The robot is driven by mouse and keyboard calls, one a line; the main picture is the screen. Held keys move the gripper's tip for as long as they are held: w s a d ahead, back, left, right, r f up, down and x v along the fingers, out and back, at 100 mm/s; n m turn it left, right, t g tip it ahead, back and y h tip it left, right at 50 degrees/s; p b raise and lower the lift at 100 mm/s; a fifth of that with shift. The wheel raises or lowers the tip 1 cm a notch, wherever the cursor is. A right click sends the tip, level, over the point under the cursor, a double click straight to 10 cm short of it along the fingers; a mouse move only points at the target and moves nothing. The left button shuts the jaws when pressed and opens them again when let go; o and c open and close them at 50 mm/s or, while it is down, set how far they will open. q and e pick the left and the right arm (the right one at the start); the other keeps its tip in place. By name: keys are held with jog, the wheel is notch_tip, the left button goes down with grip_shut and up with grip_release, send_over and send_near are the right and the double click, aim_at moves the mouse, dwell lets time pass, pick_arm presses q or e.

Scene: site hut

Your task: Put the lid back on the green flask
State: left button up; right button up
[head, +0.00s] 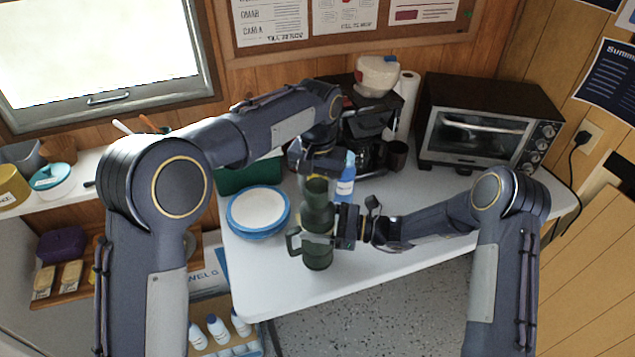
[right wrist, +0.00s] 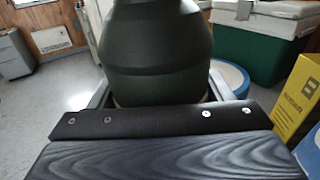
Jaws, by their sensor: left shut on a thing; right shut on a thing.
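The dark green flask (head: 318,257) is upright over the front part of the white table, with its handle to the left. My right gripper (head: 320,239) is shut around its body from the right. In the right wrist view the flask (right wrist: 155,50) fills the space between the fingers. My left gripper (head: 320,170) is above the flask, shut on the dark green lid (head: 317,187). The lid appears in line with the flask's top; I cannot tell whether they touch. The flask's mouth is hidden.
A stack of blue-rimmed plates (head: 258,210) is left of the flask on the white table (head: 400,258). A blue bottle (head: 346,178) and a coffee maker (head: 362,130) stand behind. A toaster oven (head: 480,125) is at the back right. The table's front right is clear.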

pick_arm(q)
jog(key=shift+f, duration=0.5)
dwell(0.4)
